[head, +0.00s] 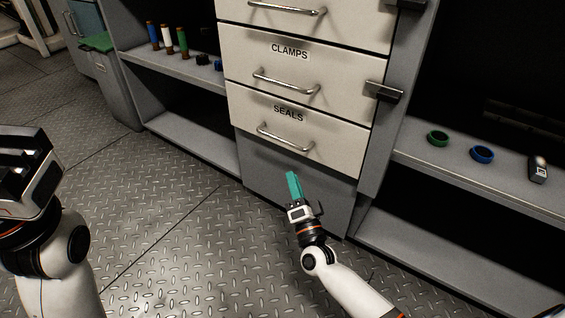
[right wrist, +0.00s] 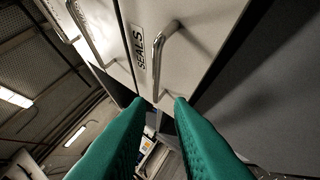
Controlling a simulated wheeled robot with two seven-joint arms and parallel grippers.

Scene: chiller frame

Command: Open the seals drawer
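The seals drawer (head: 335,150) is the lowest white drawer in the head view, labelled SEALS, and looks shut. Its curved metal handle (head: 285,138) is free of any gripper. In the right wrist view the drawer front (right wrist: 203,25) and its handle (right wrist: 165,58) are close ahead. My right gripper (head: 292,176) is below the handle, its teal fingers pointing up toward the drawer. In the right wrist view its fingers (right wrist: 159,100) are apart with nothing between them, and the handle is beyond the tips. My left gripper (head: 22,185) is at the left edge, its fingers unclear.
The clamps drawer (head: 315,75) is directly above and looks shut. Dark latch-like blocks (head: 384,91) stick out at the right edge of the cabinet. The right shelf holds a green ring (head: 437,138) and a blue ring (head: 482,154). The plate floor in front is clear.

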